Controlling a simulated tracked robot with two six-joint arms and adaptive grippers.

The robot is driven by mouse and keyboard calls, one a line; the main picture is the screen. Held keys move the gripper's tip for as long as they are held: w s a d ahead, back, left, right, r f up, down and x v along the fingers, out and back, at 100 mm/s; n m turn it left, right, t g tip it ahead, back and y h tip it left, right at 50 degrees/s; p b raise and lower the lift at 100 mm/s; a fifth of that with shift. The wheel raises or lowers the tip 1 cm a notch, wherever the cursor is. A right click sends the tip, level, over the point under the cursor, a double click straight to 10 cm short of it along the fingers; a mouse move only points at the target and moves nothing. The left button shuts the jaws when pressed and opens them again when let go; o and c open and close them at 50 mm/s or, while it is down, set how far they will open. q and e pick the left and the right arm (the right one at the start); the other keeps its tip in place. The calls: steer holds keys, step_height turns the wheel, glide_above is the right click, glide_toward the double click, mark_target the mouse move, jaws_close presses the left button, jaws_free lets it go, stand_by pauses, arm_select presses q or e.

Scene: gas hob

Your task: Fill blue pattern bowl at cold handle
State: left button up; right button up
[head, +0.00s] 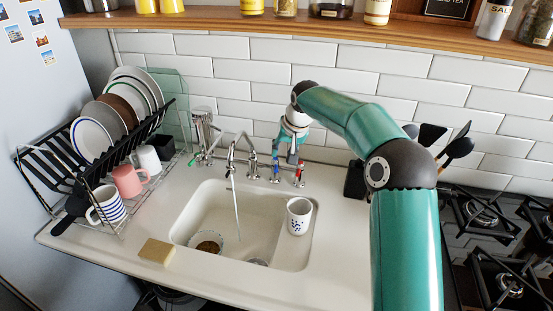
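A small bowl (207,243) with a dark patterned rim and brownish inside sits in the left part of the sink (256,226). The tap spout (236,140) arches over the sink, and a thin stream of water (236,213) seems to fall from it, just right of the bowl. Behind the sink stand a blue-marked handle (276,172) and a red-marked handle (299,177). My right gripper (291,152) points down just above and behind these handles; its fingers are small and partly merge with the taps, so contact and opening are unclear. My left gripper is out of view.
A white mug with blue spots (299,216) stands at the sink's right side. A sponge (156,251) lies on the front left counter. A dish rack (111,178) with plates and mugs is at left, a gas hob (486,214) at right. A wooden shelf (258,22) runs above.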

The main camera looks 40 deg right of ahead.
steer(key=shift+v, duration=1.65)
